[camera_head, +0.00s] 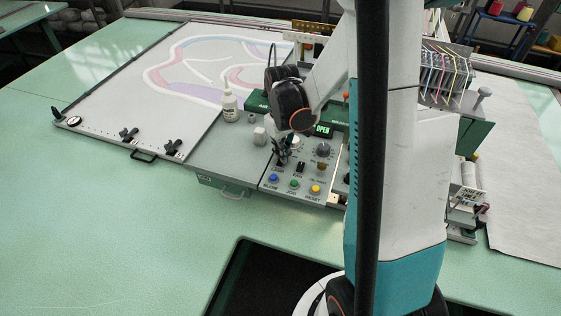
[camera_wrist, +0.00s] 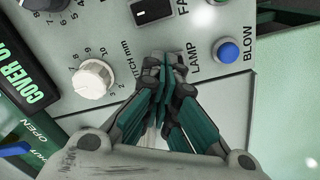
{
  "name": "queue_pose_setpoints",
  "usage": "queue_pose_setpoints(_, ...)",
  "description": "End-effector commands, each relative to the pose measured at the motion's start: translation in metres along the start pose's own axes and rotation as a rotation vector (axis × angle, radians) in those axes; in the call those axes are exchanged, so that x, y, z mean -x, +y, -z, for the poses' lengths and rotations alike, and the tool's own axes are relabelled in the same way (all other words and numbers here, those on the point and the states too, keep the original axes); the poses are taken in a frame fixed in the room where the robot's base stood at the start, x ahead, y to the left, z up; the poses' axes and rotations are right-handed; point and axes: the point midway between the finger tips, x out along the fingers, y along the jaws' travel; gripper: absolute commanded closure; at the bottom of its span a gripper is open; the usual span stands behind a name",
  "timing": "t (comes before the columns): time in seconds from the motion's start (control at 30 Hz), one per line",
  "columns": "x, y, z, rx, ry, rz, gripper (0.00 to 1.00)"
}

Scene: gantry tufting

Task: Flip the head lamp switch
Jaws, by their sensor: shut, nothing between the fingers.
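The LAMP label (camera_wrist: 195,60) shows right of my fingertips in the wrist view. My gripper (camera_wrist: 166,72) is shut and empty, its fingertips over the panel beside that label. The lamp switch itself is hidden behind the fingers, and I cannot tell whether they touch it. In the head view my gripper (camera_head: 281,158) points down at the panel's left part, above the blue button.
Close by are the blue BLOW button (camera_wrist: 228,50), a black rocker switch (camera_wrist: 152,10) and the white pitch dial (camera_wrist: 93,78). Green and yellow buttons (camera_head: 315,189) line the panel's front. A white bottle (camera_head: 229,105) stands left of it. An OPEN display (camera_head: 323,130) glows behind.

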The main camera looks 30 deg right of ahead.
Motion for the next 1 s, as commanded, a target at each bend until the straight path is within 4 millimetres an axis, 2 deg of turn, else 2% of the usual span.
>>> queue_pose_setpoints(1.0,0.069,0.0,0.0,0.0,0.0,0.0,1.0)
